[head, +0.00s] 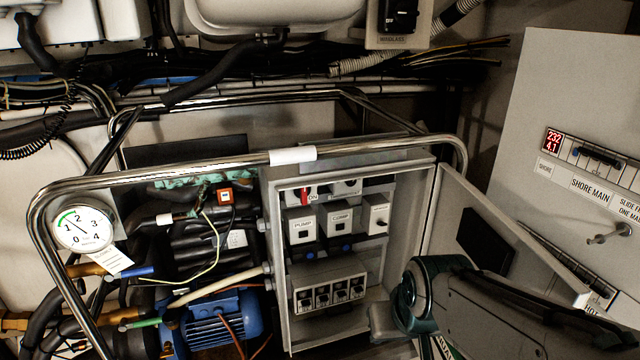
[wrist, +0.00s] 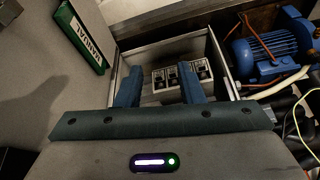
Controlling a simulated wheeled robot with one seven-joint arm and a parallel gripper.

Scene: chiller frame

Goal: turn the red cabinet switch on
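The red cabinet switch (head: 305,195) is a small red handle at the top left inside the open grey cabinet (head: 279,250). A label reading "ON" sits just right of it. The handle looks about upright; its exact setting is too small to tell. The switch does not show in the wrist view. My gripper (wrist: 160,88) is open and empty in the wrist view, its two blue fingers pointing into the cabinet towards the lower breaker block (wrist: 205,70). In the head view my arm is at the lower right, low and right of the switch, and the fingertips cannot be made out.
The cabinet door (head: 500,225) stands open at the right. A chrome tube rail (head: 215,168) runs across the cabinet's top front. PUMP (head: 303,226) and COMP (head: 338,222) modules sit below the switch. A blue motor (head: 215,320) and hoses lie left. A green manual (wrist: 80,38) is on the door.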

